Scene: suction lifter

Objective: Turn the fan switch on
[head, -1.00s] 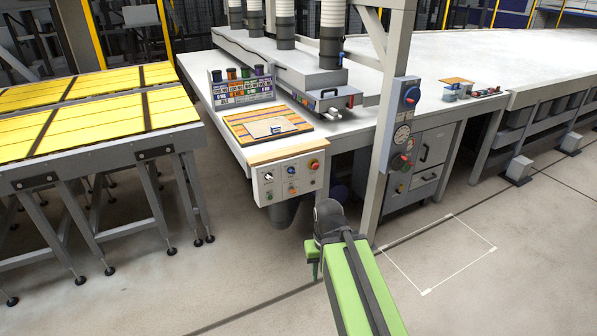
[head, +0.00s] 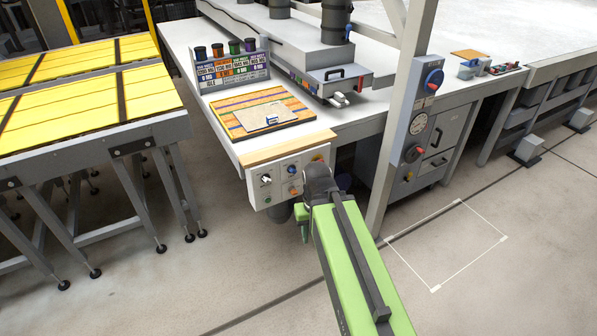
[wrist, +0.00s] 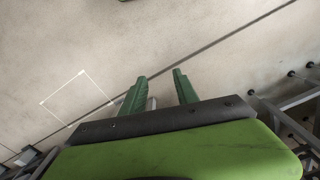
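A grey control panel (head: 280,179) hangs on the front of the workbench, below its wooden edge. It carries a black-and-white rotary knob (head: 266,180), a blue knob (head: 292,169), an orange button (head: 294,190) and a small green button (head: 268,199). Its labels are too small to read, so I cannot tell which one is the fan switch. My arm covers the panel's lower right part. In the wrist view my gripper (wrist: 158,84) has its two green fingers apart, with only floor beyond them. In the head view the fingers are mostly hidden by my arm.
A grey post (head: 395,150) with another control box (head: 417,115) stands to the right of the panel. The workbench (head: 345,125) bears a wooden puzzle-like board (head: 262,112). Yellow-topped tables (head: 80,90) stand at left. The floor in front is clear.

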